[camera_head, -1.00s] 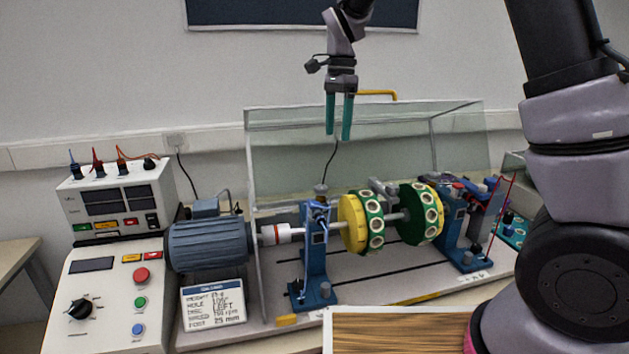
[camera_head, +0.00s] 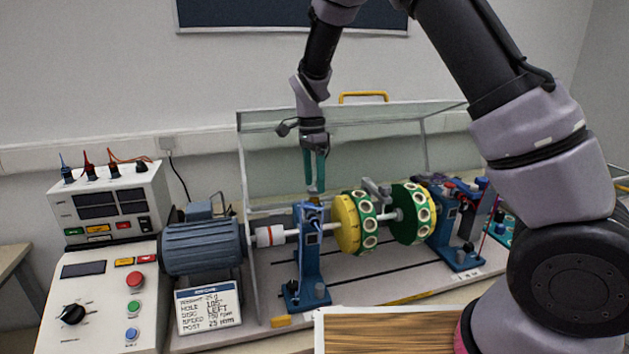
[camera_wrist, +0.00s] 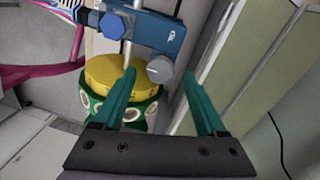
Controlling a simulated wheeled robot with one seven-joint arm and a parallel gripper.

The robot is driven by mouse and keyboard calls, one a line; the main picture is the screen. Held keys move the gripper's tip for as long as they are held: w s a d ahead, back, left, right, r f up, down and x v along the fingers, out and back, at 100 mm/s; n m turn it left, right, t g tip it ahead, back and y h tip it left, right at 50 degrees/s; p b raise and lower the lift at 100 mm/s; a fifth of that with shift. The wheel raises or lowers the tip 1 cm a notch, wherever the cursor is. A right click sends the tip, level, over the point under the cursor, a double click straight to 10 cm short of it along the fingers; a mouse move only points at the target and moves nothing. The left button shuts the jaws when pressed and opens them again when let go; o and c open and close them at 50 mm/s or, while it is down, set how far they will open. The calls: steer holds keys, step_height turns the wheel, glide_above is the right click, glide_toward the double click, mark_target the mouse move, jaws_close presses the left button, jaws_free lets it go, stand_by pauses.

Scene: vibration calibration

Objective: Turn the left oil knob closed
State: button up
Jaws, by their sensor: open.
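The left bearing stand (camera_head: 308,255) is blue and upright, at the left end of the shaft. In the wrist view its blue body (camera_wrist: 190,32) carries a grey round knob (camera_wrist: 160,69), seen between my fingertips. In the head view the knob is small and mostly hidden by my fingers at the stand's top. My gripper (camera_head: 315,188) points down over the stand with its teal fingers apart and empty. In the wrist view my gripper (camera_wrist: 158,74) straddles the grey knob. I cannot tell whether the fingertips are level with it or still above it.
A yellow-and-green disc (camera_head: 350,222) is close right of the stand; a second disc (camera_head: 412,212) is further right. The open clear cover (camera_head: 275,165) stands behind. A blue motor (camera_head: 203,247) and a control panel (camera_head: 100,300) are at the left.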

steer(key=shift+f, duration=0.2)
jaws_close()
